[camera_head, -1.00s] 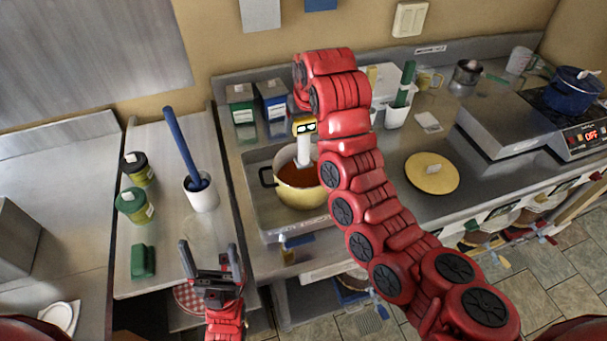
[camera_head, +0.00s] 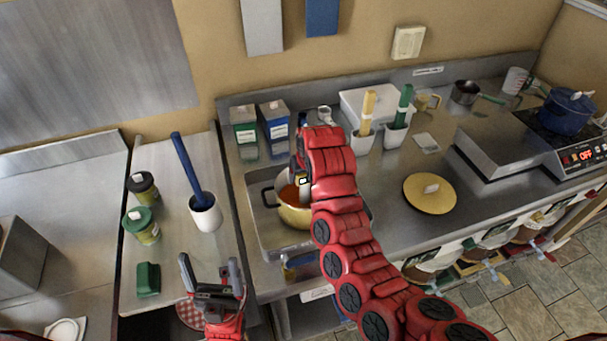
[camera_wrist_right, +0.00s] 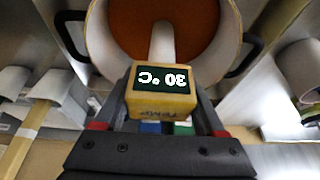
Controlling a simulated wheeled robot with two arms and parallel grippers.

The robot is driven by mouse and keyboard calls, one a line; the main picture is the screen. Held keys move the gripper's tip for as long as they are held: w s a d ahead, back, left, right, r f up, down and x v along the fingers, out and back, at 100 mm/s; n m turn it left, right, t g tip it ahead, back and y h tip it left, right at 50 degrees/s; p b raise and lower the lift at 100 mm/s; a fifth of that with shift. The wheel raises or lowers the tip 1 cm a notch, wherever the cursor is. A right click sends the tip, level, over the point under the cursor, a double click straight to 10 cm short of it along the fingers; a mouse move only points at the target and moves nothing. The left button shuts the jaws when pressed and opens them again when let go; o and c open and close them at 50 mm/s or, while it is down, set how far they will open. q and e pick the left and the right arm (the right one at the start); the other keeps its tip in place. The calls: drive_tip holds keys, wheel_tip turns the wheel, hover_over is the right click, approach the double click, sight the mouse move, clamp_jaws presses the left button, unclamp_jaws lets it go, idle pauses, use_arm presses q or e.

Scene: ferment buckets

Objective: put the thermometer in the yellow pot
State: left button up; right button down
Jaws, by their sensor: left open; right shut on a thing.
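The thermometer has a yellow head with a dark "30 °C" display (camera_wrist_right: 162,82) and a pale stem. In the head view its head (camera_head: 303,180) shows over the yellow pot (camera_head: 295,216), partly behind my arm. My right gripper (camera_wrist_right: 160,112) is shut on the thermometer's head. In the right wrist view the stem points into the pot (camera_wrist_right: 97,38), over the orange-red contents; whether its tip touches them is hidden. The pot stands in the sink basin, with dark side handles. My left gripper (camera_head: 211,268) is open and empty by the counter's front edge.
Green and blue cartons (camera_head: 274,120) stand behind the basin. A yellow lid (camera_head: 430,193) lies on the counter to the right. White holders with yellow and green handles (camera_head: 368,105) stand at the back. A blue-handled tool stands in a white cup (camera_head: 206,214) at left.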

drive_tip(key=shift+f, duration=0.2)
unclamp_jaws()
drive_tip(key=shift+r, duration=0.15)
